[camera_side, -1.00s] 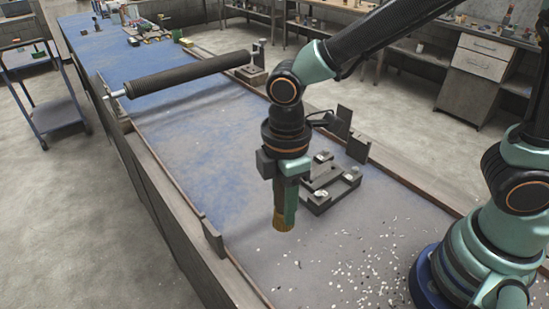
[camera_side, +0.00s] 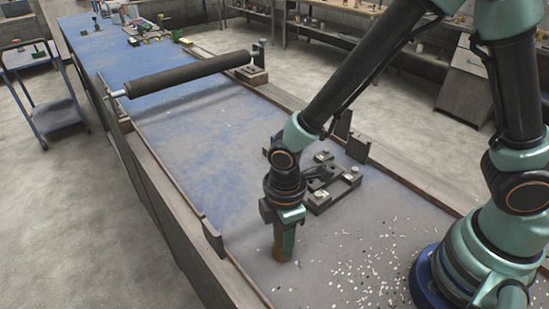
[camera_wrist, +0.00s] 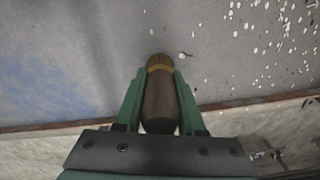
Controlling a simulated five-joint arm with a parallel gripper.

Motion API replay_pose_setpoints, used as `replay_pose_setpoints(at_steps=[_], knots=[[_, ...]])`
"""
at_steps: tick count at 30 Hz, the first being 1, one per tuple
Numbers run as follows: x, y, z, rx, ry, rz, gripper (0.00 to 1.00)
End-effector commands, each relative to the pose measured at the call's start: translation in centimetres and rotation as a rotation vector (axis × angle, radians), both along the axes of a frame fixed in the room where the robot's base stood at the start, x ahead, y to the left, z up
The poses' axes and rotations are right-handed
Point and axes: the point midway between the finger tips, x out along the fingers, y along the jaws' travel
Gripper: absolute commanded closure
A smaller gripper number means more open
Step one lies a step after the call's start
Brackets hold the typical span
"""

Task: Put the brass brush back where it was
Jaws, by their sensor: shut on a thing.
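My gripper (camera_side: 285,229) points down over the near part of the bench, with its two green fingers shut around the brass brush (camera_side: 280,250). In the side view the brush hangs upright below the fingers, its bristle end close to the bench top; I cannot tell whether it touches. In the wrist view my gripper (camera_wrist: 160,90) has a finger on each side of the brush's dark brown handle (camera_wrist: 160,104), with the brass bristles (camera_wrist: 159,62) at the far end. A dark grey fixture block (camera_side: 330,188) with light pads stands on the bench right behind my gripper.
A dark mesh tube (camera_side: 185,75) spans the bench farther back, held between end supports. White chips (camera_side: 365,265) lie scattered right of the brush. A low rim runs along the bench edge, with an upright grey plate (camera_side: 213,240) at the left. The blue surface between tube and gripper is clear.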

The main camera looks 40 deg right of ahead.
Motion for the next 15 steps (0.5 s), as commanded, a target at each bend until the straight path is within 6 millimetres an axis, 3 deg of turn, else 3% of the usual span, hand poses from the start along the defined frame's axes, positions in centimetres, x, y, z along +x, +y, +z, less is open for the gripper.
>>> replay_pose_setpoints(at_steps=[5, 6, 8, 15], knots=[[0.00, 0.00, -0.29, -0.001, 0.001, 0.000, 1.00], [-0.01, -0.01, -0.29, -0.001, 0.001, 0.000, 0.50], [-0.01, -0.01, -0.27, -0.001, 0.001, 0.000, 0.32], [0.00, -0.01, -0.25, -0.001, 0.000, 0.000, 0.32]])
